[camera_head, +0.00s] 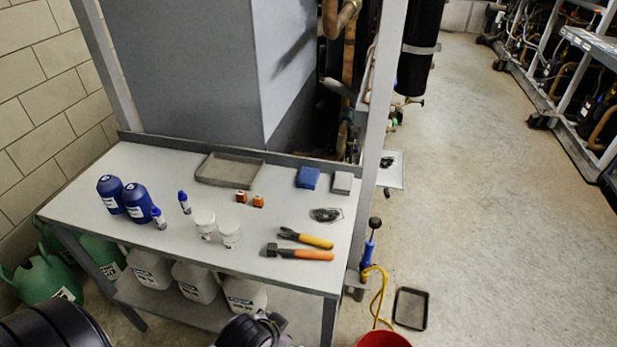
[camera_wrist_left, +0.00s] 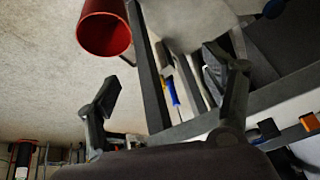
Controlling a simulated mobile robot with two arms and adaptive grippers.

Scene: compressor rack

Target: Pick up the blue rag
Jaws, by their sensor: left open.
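The blue rag (camera_head: 308,178) is a small folded block lying flat on the back right of the white worktable (camera_head: 165,165) in the head view. A grey folded cloth (camera_head: 343,183) lies just right of it, with a small gap. My left gripper (camera_wrist_left: 165,95) is open in the left wrist view, its two dark fingers wide apart with nothing held. I cannot make out the rag in that view. In the head view, dark parts of my arm show at the bottom edge, well in front of the rag, with no clear fingertips. My right gripper is not in view.
Left of the rag lies a grey tray (camera_head: 229,171). Blue bottles (camera_head: 137,203) stand left. A grey post (camera_head: 378,130) rises right of the cloths. A red bucket (camera_head: 383,340) stands on the floor.

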